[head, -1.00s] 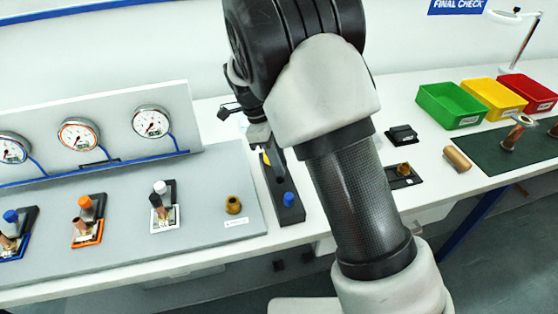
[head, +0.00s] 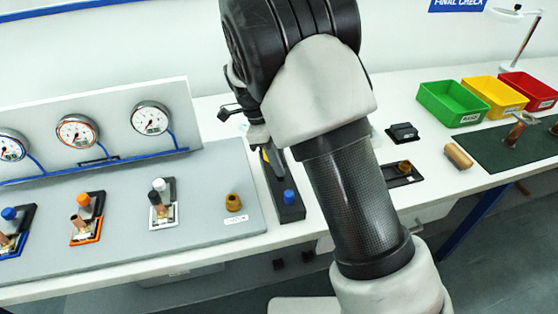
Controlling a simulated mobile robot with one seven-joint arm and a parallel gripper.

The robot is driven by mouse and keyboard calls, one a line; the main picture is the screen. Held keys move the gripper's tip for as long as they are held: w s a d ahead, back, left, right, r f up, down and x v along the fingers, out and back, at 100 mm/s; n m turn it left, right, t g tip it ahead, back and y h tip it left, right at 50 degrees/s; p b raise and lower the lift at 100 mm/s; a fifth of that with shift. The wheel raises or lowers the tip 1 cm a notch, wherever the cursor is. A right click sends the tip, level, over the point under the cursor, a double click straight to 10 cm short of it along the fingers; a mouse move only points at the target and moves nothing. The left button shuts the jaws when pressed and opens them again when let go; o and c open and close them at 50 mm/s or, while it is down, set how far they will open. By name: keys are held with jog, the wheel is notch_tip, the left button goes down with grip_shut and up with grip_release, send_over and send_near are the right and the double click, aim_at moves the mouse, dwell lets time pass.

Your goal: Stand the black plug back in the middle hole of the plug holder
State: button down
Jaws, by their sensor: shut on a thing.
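The plug holder (head: 292,213) is a long black block on the white bench, just right of the grey gauge board. A blue plug (head: 289,196) stands at its near end. A small yellow part (head: 265,155) shows near its far end. My gripper (head: 270,160) is over the far part of the holder, partly hidden by my arm. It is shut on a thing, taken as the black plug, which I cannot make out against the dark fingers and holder. The middle hole is not clearly visible, so I cannot tell whether the plug is in it.
The gauge board (head: 100,250) on the left carries fittings with coloured caps and a brass fitting (head: 233,202). Right of my arm are a black tray (head: 412,181), a copper cylinder (head: 458,156) and a green bin (head: 450,103).

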jog(key=shift+f+b, duration=0.45)
jog(key=shift+f, duration=0.35)
jog(key=c, duration=1.5)
grip_release()
jog(key=shift+r, duration=0.1)
jog(key=p+v, duration=0.1)
jog(key=v, duration=1.6)
jog(key=shift+r, duration=0.15)
